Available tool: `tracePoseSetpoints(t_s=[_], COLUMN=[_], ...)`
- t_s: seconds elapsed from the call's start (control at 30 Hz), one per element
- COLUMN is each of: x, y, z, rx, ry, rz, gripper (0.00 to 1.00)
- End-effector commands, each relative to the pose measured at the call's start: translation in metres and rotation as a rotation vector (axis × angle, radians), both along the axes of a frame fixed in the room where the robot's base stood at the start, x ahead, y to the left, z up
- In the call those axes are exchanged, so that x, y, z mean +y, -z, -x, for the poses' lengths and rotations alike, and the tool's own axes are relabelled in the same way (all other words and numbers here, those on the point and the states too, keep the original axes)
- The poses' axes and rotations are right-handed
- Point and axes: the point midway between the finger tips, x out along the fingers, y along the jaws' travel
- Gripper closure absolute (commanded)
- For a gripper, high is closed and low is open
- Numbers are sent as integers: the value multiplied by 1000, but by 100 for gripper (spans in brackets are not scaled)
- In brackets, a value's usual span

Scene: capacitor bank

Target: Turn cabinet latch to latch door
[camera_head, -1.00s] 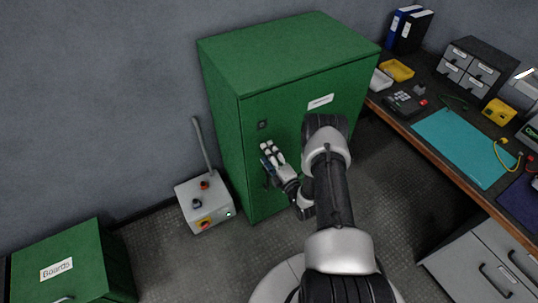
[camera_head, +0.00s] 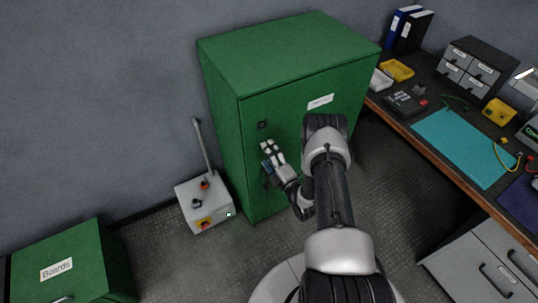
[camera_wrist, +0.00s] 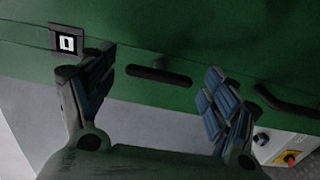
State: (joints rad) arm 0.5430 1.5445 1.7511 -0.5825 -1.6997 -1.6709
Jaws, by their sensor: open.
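The green cabinet (camera_head: 290,55) stands against the wall with its door front facing me, and the door looks flush with the body. The small dark square latch (camera_head: 262,125) is near the door's left edge. In the wrist view the latch (camera_wrist: 67,43) has a pale centre slot and lies at upper left, just beyond the left finger. My gripper (camera_head: 272,148) is in front of the door, a little below the latch. In the wrist view my gripper (camera_wrist: 158,78) is open and empty, and its fingers are apart from the latch.
In the wrist view, a dark handle bar (camera_wrist: 158,76) lies between the fingers and another (camera_wrist: 285,104) beyond the right finger. A control box (camera_head: 204,205) with a lever stands left of the cabinet. A workbench (camera_head: 445,155) is at right, a green boards cabinet (camera_head: 75,265) at lower left.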

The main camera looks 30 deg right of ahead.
Motion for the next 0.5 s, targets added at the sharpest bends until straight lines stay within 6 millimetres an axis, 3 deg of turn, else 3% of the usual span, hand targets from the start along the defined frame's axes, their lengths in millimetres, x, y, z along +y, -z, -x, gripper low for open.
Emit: tracePoseSetpoints(t_s=[0.27, 0.5], x=[-1, -4], y=[1, 1], z=[11, 59], rx=[3, 4], ry=[0, 5], rz=[-2, -4], gripper=[20, 20])
